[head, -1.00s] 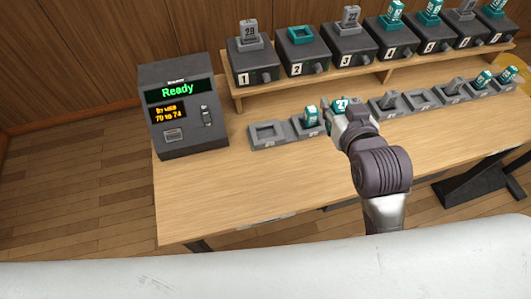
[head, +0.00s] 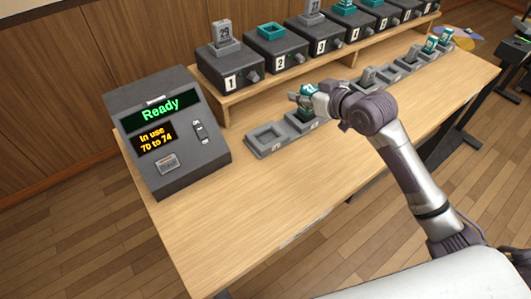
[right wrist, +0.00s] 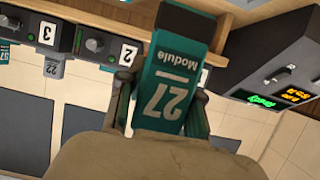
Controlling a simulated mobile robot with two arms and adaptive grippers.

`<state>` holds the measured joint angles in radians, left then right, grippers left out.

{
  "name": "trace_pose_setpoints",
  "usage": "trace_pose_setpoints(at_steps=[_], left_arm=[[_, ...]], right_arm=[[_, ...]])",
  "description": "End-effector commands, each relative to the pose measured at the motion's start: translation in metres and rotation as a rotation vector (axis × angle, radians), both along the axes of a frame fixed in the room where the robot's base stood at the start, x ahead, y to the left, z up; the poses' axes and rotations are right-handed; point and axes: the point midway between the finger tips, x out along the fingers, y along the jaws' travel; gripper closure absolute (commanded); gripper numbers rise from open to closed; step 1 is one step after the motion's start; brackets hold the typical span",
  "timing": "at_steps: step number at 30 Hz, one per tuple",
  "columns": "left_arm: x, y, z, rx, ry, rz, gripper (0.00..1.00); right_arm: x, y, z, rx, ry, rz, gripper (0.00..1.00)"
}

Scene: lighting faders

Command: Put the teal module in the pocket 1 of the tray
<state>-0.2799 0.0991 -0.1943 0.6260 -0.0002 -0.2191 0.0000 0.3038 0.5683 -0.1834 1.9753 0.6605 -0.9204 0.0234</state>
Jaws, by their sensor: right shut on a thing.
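My right gripper (head: 323,98) is shut on the teal module (head: 309,90), which bears the number 27. In the right wrist view the teal module (right wrist: 168,88) fills the middle, with "Module 27" upside down and a dark end at the top. The gripper holds it above the tray (head: 272,151), close to the second pocket from the left. The leftmost pocket (head: 265,134) is empty; its label is too small to read. My left gripper is not in view.
A grey console (head: 168,130) reading "Ready" and "In use 70 to 74" stands left of the tray. Numbered boxes (head: 227,68) line a raised wooden shelf behind; box 2 (head: 272,52) has an empty teal-rimmed socket. The table front (head: 235,215) is clear.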

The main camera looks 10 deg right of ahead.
Motion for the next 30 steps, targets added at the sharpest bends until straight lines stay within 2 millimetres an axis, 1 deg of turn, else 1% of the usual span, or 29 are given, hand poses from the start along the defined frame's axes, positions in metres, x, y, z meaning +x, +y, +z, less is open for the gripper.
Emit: trace_pose_setpoints(at_steps=[1, 4, 6, 9, 14, 18, 22, 26, 30], left_arm=[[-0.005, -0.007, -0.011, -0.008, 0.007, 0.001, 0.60], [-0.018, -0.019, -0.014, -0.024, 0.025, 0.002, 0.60], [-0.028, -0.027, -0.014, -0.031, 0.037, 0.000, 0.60], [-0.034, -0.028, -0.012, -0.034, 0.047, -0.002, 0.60], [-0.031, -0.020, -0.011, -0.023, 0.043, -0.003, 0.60], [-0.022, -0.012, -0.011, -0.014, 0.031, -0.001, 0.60], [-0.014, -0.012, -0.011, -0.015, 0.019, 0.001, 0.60], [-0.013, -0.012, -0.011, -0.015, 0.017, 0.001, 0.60], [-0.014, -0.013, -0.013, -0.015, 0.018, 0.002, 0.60]], right_arm=[[0.006, -0.009, -0.004, 0.000, -0.002, -0.001, 1.00], [0.012, -0.012, -0.004, 0.012, 0.001, 0.001, 1.00], [0.016, -0.004, -0.008, 0.018, 0.003, 0.003, 1.00], [0.020, 0.017, -0.019, 0.022, 0.005, 0.005, 1.00], [0.029, 0.054, -0.042, 0.021, 0.004, 0.004, 1.00], [0.036, 0.080, -0.059, 0.018, 0.004, 0.003, 1.00], [0.039, 0.093, -0.068, 0.016, 0.004, 0.002, 1.00], [0.040, 0.097, -0.076, 0.014, 0.004, 0.001, 1.00], [0.039, 0.096, -0.098, 0.014, 0.007, 0.001, 1.00]])
